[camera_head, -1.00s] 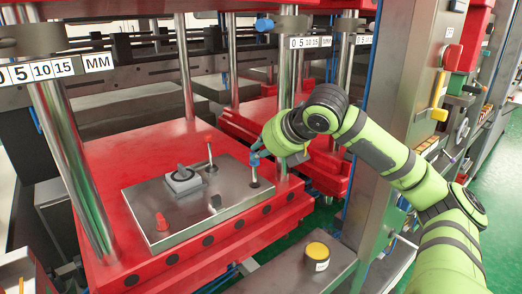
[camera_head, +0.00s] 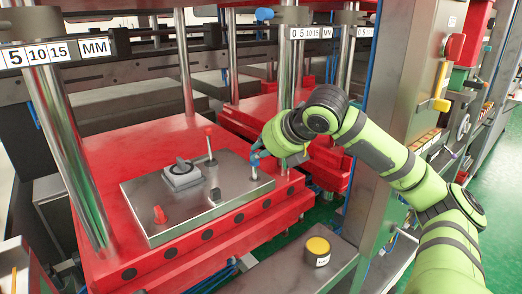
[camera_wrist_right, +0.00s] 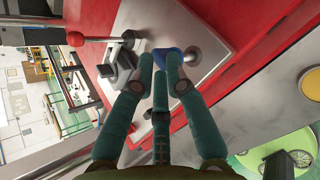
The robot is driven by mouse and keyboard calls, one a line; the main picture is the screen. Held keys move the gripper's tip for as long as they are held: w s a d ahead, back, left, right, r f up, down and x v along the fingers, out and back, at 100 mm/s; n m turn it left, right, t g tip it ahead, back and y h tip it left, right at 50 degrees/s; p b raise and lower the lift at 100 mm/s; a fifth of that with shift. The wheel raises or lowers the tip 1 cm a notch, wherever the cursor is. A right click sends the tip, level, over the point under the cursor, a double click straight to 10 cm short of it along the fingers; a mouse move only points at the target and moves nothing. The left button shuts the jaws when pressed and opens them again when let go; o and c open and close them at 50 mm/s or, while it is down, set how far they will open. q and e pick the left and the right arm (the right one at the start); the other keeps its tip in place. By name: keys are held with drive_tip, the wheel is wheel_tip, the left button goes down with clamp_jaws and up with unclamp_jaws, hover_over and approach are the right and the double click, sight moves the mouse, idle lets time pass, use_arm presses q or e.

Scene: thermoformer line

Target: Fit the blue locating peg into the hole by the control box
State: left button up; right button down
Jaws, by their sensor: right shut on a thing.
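My right gripper (camera_head: 257,159) is over the right end of a steel plate (camera_head: 160,196) on the red machine bed. The grey control box (camera_head: 182,176) with a dark knob sits mid-plate. I cannot make out the hole. My left gripper is not in view.
A red-topped lever (camera_head: 209,143), a small dark switch (camera_head: 215,195) and a red knob (camera_head: 160,215) stand on the plate. A yellow-topped button (camera_head: 318,248) is on a grey ledge in front. Chrome columns (camera_head: 68,160) rise around the bed.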

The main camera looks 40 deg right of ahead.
sight(256, 169)
drive_tip(key=shift+f+b, duration=1.85)
drive_tip(key=shift+f, duration=0.3)
drive_tip(key=c, duration=1.2)
unclamp_jaws()
drive_tip(key=shift+r, duration=0.1)
drive_tip(key=v, duration=1.2)
drive_tip(key=shift+s, duration=0.1)
drive_tip(key=o, duration=1.2)
